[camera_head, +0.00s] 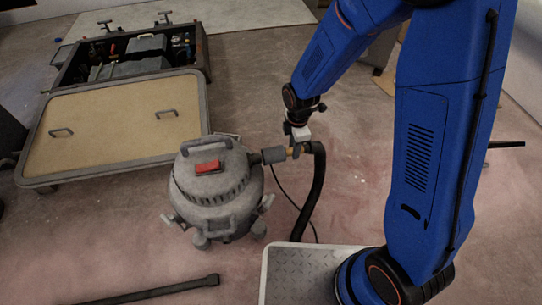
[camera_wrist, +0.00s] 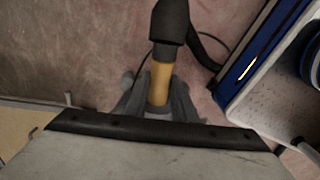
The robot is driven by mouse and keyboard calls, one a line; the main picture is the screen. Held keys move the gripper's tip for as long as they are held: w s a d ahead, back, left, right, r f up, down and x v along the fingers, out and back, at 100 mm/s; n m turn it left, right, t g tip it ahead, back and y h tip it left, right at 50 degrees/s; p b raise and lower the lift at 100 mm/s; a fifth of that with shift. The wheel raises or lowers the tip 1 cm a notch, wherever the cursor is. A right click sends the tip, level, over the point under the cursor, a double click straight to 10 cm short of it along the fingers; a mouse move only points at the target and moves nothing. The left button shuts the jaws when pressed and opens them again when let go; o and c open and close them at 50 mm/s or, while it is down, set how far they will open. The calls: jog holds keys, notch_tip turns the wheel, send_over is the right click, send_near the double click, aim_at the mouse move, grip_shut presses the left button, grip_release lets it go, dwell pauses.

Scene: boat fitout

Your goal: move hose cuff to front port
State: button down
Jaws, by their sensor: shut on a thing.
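The hose cuff, a yellow-orange sleeve (camera_head: 291,152), sits at the end of a black hose (camera_head: 317,185). My gripper (camera_head: 298,142) is shut on it from above. In the wrist view my gripper's grey fingers (camera_wrist: 158,100) stand on both sides of the yellow cuff (camera_wrist: 161,78), with the black hose end (camera_wrist: 171,20) beyond. A grey round vacuum (camera_head: 215,190) with a red switch stands on the floor to the left. Its grey stub port (camera_head: 271,155) points right, close to and roughly in line with the cuff. I cannot tell whether they touch. The vacuum is hidden in the wrist view.
A low tan-topped hatch panel (camera_head: 115,130) with handles lies behind left, beside an open dark equipment bay (camera_head: 135,55). A dark bar (camera_head: 150,293) lies on the floor in front. A thin cable runs near the hose.

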jog(key=shift+w+d, duration=0.2)
jog(key=shift+d, duration=0.45)
jog(key=shift+w+d, duration=0.2)
jog(key=shift+d, duration=0.4)
